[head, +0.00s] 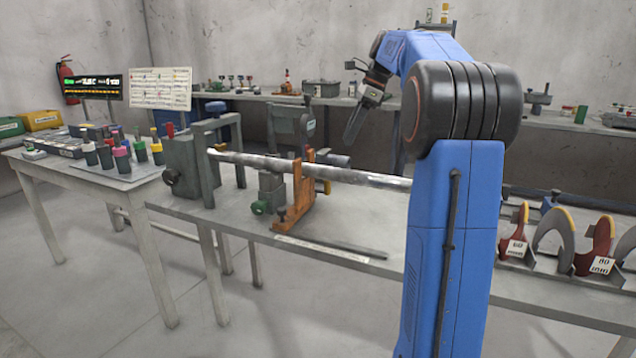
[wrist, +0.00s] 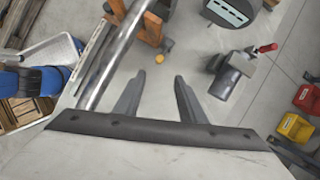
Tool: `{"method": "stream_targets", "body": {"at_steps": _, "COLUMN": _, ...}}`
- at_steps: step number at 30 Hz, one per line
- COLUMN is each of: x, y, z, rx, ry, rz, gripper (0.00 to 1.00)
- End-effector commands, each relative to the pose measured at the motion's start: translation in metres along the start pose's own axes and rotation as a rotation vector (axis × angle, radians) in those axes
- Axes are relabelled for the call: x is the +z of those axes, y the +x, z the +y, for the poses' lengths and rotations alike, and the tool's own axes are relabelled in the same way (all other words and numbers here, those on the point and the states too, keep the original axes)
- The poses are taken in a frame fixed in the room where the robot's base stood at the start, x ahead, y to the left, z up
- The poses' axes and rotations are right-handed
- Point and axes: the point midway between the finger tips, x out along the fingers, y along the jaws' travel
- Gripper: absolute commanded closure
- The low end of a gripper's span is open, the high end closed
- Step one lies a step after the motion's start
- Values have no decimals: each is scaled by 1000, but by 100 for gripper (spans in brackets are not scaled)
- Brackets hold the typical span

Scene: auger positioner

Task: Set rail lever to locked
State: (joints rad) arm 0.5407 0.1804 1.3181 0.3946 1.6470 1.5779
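My gripper (wrist: 160,77) is open and empty, its two dark fingers apart in the wrist view. In the head view it hangs from my blue arm above and behind the workbench, pointing down, clear of the rod. A long metal rod (head: 365,179) runs through an orange support (head: 304,195) on the bench; the wrist view shows the rod (wrist: 107,68) left of my fingers. A yellow knob (wrist: 167,58) by the orange support lies just beyond my fingertips. A red-handled lever (wrist: 268,47) sits on a grey fitting to the right. I cannot tell which part is the rail lever.
A grey housing (head: 187,165) stands at the rod's left end. A left table (head: 115,181) carries several coloured-capped bottles. Curved red and grey tools (head: 517,232) stand in a rack at right. A back bench (head: 570,124) lines the wall. Floor at front left is clear.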

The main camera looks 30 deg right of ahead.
Motion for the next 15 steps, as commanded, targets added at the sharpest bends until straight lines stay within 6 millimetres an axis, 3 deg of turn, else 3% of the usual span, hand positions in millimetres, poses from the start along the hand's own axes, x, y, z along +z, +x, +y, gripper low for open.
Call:
{"method": "stream_targets", "body": {"at_steps": 5, "x": 0, "y": 18, "z": 1, "rx": 2, "ry": 0, "rz": 0, "gripper": 63}}
{"method": "stream_targets", "body": {"at_steps": 15, "x": 1, "y": 77, "z": 1, "rx": 3, "ry": -3, "rz": 0, "gripper": 63}}
